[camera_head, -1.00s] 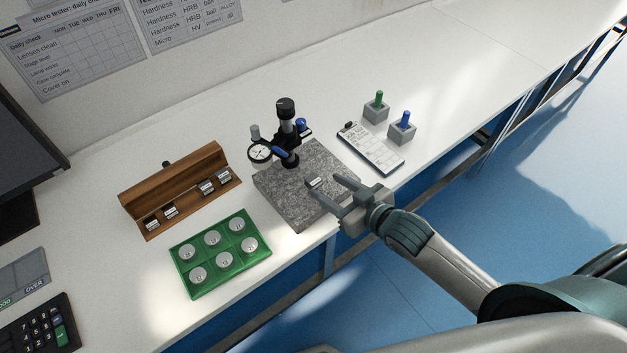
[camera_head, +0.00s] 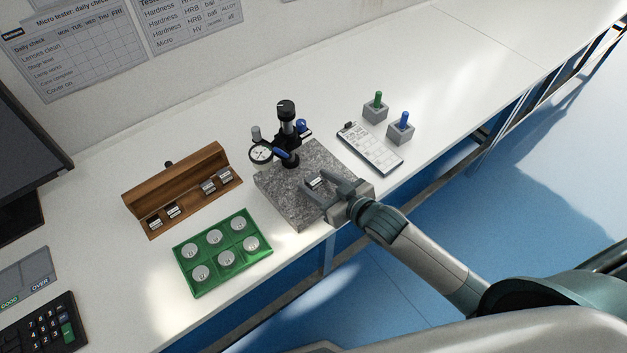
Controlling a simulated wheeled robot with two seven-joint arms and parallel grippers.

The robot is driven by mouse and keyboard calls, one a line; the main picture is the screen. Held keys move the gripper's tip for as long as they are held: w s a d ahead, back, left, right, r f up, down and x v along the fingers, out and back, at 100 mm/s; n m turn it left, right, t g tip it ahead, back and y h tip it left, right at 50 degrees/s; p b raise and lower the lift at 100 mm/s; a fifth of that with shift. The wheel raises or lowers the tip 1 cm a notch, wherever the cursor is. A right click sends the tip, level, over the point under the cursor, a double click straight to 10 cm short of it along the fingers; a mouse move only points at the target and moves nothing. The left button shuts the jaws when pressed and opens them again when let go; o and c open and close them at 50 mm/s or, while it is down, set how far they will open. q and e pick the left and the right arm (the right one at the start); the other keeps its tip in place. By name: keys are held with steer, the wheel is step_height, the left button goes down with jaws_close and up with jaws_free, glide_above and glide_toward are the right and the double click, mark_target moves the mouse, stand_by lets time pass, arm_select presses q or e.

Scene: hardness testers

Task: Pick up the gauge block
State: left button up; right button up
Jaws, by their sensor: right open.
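A small metal gauge block (camera_head: 314,183) lies on the grey granite plate (camera_head: 282,205), in front of the dial gauge stand. My right gripper (camera_head: 316,192) reaches in from the right over the plate's right edge. Its two fingers are apart, with the block between or just beyond their tips; I cannot tell whether they touch it. More gauge blocks (camera_head: 173,211) sit in an open wooden case (camera_head: 180,190) to the left. My left gripper is not in view.
The dial gauge stand (camera_head: 287,125) rises at the plate's back. A green tray (camera_head: 222,252) of round pieces lies front left. A clipboard (camera_head: 369,149) and grey blocks with green (camera_head: 375,110) and blue (camera_head: 401,131) pegs stand to the right. The bench beyond is clear.

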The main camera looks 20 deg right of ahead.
steer(key=shift+c, duration=0.6)
jaws_close()
steer(key=shift+r, duration=0.1)
steer(key=shift+w+r+b, duration=0.1)
steer(key=shift+r+b, duration=0.2)
steer(key=shift+r, duration=0.4)
step_height(320, 180, up, 3)
steer(key=shift+f+b, duration=0.2)
steer(key=shift+b, duration=0.15)
steer(key=d+r+b, duration=0.3)
steer(key=d+r, duration=0.4)
steer(key=d, duration=0.4)
steer(key=shift+s+d, duration=0.35)
steer(key=shift+s, duration=0.1)
steer(key=shift+a, duration=0.1)
